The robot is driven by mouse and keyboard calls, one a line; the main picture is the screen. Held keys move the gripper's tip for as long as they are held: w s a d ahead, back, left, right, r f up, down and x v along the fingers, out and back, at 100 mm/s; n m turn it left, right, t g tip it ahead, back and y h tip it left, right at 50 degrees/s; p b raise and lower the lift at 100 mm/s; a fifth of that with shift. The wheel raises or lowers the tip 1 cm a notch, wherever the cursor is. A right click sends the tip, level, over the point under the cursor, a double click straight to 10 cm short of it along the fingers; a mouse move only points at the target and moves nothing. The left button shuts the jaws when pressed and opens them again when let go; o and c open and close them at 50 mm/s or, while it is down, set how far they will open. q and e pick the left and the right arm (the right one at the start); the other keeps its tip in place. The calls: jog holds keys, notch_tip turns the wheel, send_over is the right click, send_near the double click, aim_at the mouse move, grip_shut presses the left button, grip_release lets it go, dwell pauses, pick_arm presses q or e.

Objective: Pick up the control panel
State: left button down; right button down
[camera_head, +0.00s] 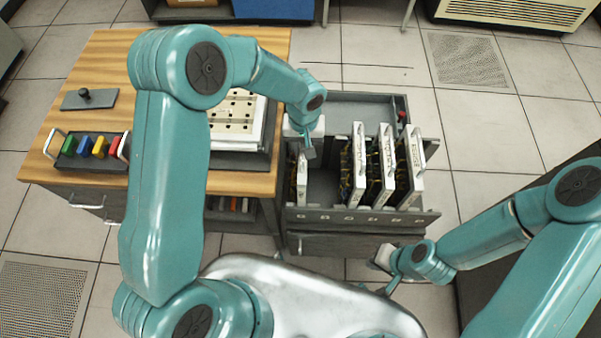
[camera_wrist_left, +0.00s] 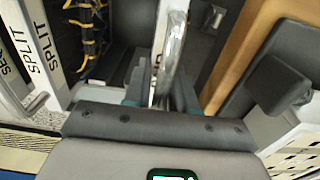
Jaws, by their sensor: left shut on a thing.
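A dark panel with green, blue, yellow and red switches (camera_head: 92,148) and a metal handle at each end lies on the wooden desktop at the left. My left gripper (camera_head: 308,150) is away from it, over the open drawer. It is shut on the metal handle of the leftmost upright card panel (camera_head: 300,182). In the left wrist view that handle (camera_wrist_left: 172,55) stands between the fingers, and the panel is still among the drawer walls. My right gripper (camera_head: 386,270) is low at the right, in front of the drawer; its fingers are too small to read.
The grey drawer (camera_head: 322,190) holds several white-edged card panels (camera_head: 385,165) at its right. A small grey plate with a black knob (camera_head: 88,98) is at the desk's left.

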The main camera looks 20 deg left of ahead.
pick_arm(q)
jog(key=shift+w+r, duration=0.15)
jog(key=shift+w, duration=0.05)
